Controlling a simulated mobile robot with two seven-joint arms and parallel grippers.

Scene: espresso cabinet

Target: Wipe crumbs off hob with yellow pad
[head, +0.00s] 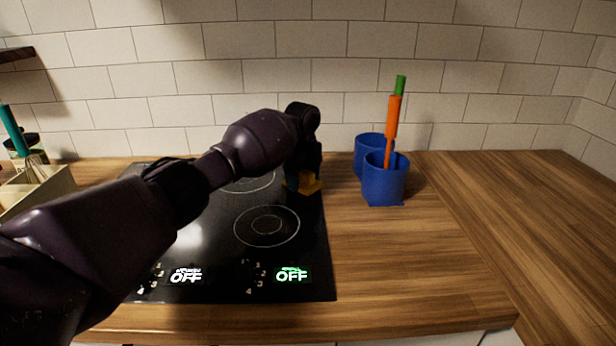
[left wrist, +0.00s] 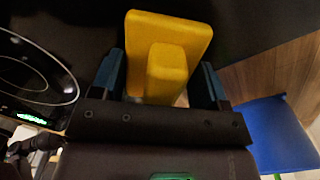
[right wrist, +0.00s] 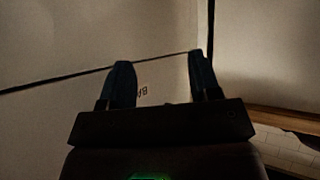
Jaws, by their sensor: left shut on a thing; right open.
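The black glass hob (head: 220,240) is set in the wooden counter, with ring markings and two lit "OFF" displays at its front. My left gripper (head: 302,178) is at the hob's back right and is shut on the yellow pad (head: 312,184). In the left wrist view the pad (left wrist: 195,30) shows its block handle between the two fingers (left wrist: 160,78). I cannot tell whether the pad touches the glass. I make out no crumbs; my left arm hides much of the hob's left side. My right gripper (right wrist: 160,80) is open and empty, seen only in the right wrist view.
Two blue holders (head: 385,185) stand right of the hob, close to my left gripper; an orange and green stick (head: 393,115) rises from the front one. A utensil box (head: 40,190) is at the far left. A tiled wall closes the back. The right counter is clear.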

